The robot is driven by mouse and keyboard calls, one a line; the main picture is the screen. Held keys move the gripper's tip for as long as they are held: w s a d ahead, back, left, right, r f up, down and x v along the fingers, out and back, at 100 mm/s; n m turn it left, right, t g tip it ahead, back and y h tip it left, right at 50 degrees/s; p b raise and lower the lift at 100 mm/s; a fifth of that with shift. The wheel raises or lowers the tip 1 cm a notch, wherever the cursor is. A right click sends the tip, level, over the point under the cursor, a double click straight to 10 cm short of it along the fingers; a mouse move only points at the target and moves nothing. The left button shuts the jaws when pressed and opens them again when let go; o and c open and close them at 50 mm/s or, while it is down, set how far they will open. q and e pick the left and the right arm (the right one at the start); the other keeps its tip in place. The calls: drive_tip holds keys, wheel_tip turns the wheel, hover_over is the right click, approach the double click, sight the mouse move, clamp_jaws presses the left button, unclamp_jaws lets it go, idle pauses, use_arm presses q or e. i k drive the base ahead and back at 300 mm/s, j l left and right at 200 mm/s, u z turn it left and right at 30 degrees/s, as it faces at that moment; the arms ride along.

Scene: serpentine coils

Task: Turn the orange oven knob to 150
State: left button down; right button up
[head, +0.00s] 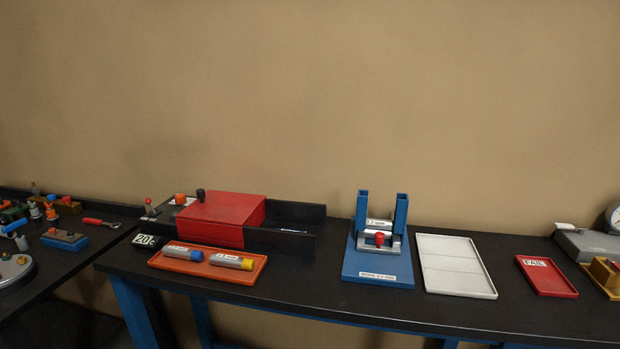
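An orange knob (180,199) stands on the left end of the oven, on a small panel beside the red cover (226,211). A small display (146,240) on the oven's front left corner reads about 20 C. A lever with a red tip (148,203) stands left of the knob. A black knob (200,194) sits behind the red cover's left edge. The knob's pointer and any scale marks are too small to read. Neither of my grippers is in the head view.
An orange tray (258,273) with two labelled cylinders lies in front of the oven. A blue fixture (378,267), a white tray (455,264) and a red FAIL tray (547,275) stand to the right. A side table at left holds small parts and a red-handled tool (95,221).

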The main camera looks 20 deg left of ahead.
sight(180, 199)
drive_tip(key=u, duration=1.35)
drive_tip(key=j+z, duration=0.1)
drive_tip(key=z, duration=0.55)
drive_tip(key=i+j+z, duration=0.1)
drive_tip(key=j+z, duration=0.6)
drive_tip(key=j, duration=0.15)
drive_tip(key=j+z, duration=0.25)
drive_tip(key=j, duration=1.5)
